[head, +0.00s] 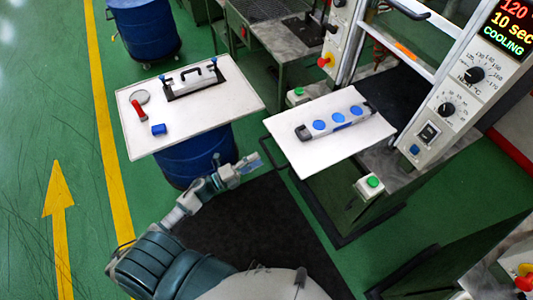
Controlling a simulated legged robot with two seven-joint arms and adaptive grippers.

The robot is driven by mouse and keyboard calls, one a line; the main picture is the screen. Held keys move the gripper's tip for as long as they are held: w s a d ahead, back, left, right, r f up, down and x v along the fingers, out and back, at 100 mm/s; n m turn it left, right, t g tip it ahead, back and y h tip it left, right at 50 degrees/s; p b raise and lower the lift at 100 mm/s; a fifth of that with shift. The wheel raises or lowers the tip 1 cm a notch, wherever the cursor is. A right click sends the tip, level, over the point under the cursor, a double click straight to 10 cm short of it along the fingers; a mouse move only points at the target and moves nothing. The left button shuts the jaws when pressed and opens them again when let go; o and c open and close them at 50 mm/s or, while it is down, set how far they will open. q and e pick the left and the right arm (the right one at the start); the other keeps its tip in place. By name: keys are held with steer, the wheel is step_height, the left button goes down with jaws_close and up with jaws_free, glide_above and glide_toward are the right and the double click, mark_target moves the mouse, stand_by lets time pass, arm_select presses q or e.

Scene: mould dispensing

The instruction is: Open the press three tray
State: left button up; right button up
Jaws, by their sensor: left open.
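A press (440,112) with dials and a red-digit display reading "120", "10 sec" and "COOLING" stands at the right. A grey mould (336,122) with three blue discs lies on the tray. My left gripper (248,162) is open and empty, just left of the tray's handle; whether they touch is hard to tell. My right gripper is out of view. I cannot read a press number.
A white board (225,115) on a blue barrel (195,165) holds a dark-handled mould part (193,80), a red tool (138,109) and a blue block (158,129). Green-button boxes (370,185) flank the tray. A dark mat (255,225) covers the floor in front.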

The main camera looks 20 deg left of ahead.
arm_select(q)
steer(key=v, duration=0.5)
steer(key=shift+s+a, duration=0.2)
steer(key=shift+a, duration=0.15)
steer(key=s+a+f+n+g+y, duration=0.15)
steer(key=f+n+y, duration=0.3)
steer(key=f, duration=0.65)
steer(key=s+a+f+n+g+y, duration=0.1)
steer(key=s+a+f+n+y, duration=0.15)
steer(key=f+n, duration=0.6)
steer(key=s+a+f+n+g+y, duration=0.1)
steer(key=s+a+f+n+y, duration=0.2)
steer(key=f, duration=1.1)
steer(key=s+d+f+n+g+y, duration=0.1)
steer(key=s+d+f+n+g, duration=0.15)
steer(key=s+f, duration=0.4)
steer(key=s+d+f+n+g+y, duration=0.2)
steer(key=s+f+g, duration=0.1)
steer(key=s+f, duration=0.4)
steer(key=s+d+f+n+g, duration=0.1)
steer(key=s+d+f+g, duration=0.2)
steer(key=s, duration=0.5)
steer(key=s+d+f+n+g, duration=0.1)
steer(key=s+d+f+g, duration=0.2)
steer(key=s, duration=0.5)
step_height(320, 180, down, 2)
steer(key=shift+s+d+n+h, duration=0.15)
steer(key=shift+d+n+h, duration=0.2)
steer(key=shift+d, duration=0.4)
